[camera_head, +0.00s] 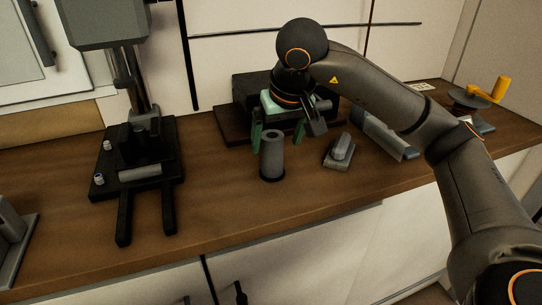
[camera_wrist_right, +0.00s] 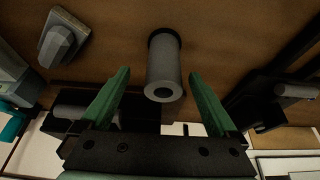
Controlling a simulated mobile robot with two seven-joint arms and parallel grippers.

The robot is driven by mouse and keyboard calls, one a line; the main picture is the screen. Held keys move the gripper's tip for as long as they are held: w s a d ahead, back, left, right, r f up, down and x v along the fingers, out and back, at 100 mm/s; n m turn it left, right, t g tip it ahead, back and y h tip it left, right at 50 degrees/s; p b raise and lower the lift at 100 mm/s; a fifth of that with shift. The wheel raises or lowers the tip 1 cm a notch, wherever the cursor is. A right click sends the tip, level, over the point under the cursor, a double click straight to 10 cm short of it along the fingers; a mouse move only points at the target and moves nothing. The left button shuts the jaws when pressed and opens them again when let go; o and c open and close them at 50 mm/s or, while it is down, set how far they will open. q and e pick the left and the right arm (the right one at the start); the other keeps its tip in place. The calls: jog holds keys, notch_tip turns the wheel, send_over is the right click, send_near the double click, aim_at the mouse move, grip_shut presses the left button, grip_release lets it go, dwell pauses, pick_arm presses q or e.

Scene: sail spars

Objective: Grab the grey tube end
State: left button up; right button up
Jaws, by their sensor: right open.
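A grey hollow tube (camera_head: 272,157) with a dark ring at its base stands upright on the wooden bench. It also shows in the right wrist view (camera_wrist_right: 168,68), its open end towards the camera. My right gripper (camera_head: 277,147) has two green fingers, spread apart and empty. It hangs at the tube from behind. In the right wrist view the fingertips (camera_wrist_right: 159,73) lie on either side of the tube in the picture, with gaps on both sides. I cannot tell how far the tips reach along it. My left gripper is in neither view.
A black drill-press-like machine (camera_head: 127,155) stands left of the tube, with a grey cylinder (camera_head: 140,173) on its base. A small grey block-shaped tool (camera_head: 339,153) lies right of the tube. A dark box (camera_head: 250,92) stands behind. Bench in front of the tube is clear.

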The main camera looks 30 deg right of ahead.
aim_at(271, 158)
jog(key=x, duration=0.7)
jog(key=shift+a, duration=0.25)
jog(key=shift+w, duration=0.1)
grip_shut()
dwell(0.4)
